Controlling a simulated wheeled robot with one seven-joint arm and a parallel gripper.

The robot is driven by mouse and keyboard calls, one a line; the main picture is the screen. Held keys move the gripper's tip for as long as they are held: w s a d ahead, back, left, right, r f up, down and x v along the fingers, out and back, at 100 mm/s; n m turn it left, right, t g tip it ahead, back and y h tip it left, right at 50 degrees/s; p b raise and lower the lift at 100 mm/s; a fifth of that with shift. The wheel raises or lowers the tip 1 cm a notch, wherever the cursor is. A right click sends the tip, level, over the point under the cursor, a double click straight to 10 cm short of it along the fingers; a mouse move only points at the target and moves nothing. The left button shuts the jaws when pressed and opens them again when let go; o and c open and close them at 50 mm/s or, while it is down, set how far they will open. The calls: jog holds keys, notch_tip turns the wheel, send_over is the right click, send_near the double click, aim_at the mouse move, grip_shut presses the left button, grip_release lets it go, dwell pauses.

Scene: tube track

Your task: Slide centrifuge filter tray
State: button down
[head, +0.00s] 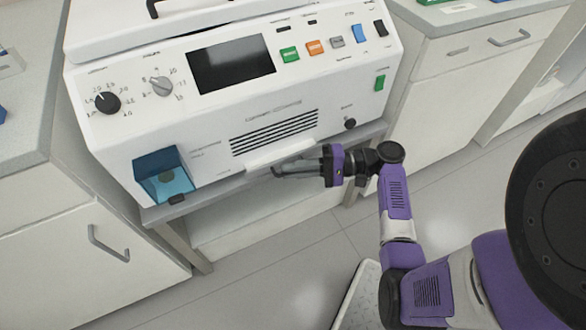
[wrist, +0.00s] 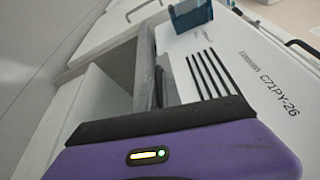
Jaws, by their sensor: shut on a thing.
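The white centrifuge (head: 215,132) stands on a grey bench, its front panel tilted toward me. The filter tray (head: 270,157) is a pale ledge low on its front, under the black vent slots, and seems to stick out a little. My gripper (head: 277,172) is at the tray's front edge, fingers pointing left along it, shut on the tray. The fingers hide part of the contact. In the wrist view the purple gripper body fills the bottom, with a dark finger (wrist: 158,88) beside the vented front. How far the tray is out is hard to tell.
A blue translucent box (head: 165,176) sits at the centrifuge's lower left; it also shows in the wrist view (wrist: 190,14). Knobs, a dark screen (head: 231,64) and coloured buttons are above. Cabinets (head: 75,235) flank both sides. The floor in front is open.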

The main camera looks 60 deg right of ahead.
aim_at(295, 158)
jog(key=shift+d, duration=0.1)
dwell(0.7)
jog(key=shift+w+d, duration=0.55)
jog(key=shift+w, duration=0.25)
jog(key=shift+w+d, duration=0.55)
jog(key=shift+w, duration=0.25)
jog(key=c, duration=1.5)
grip_release()
jog(key=v, duration=0.7)
jog(key=shift+s+d, duration=0.2)
jog(key=shift+s, duration=0.15)
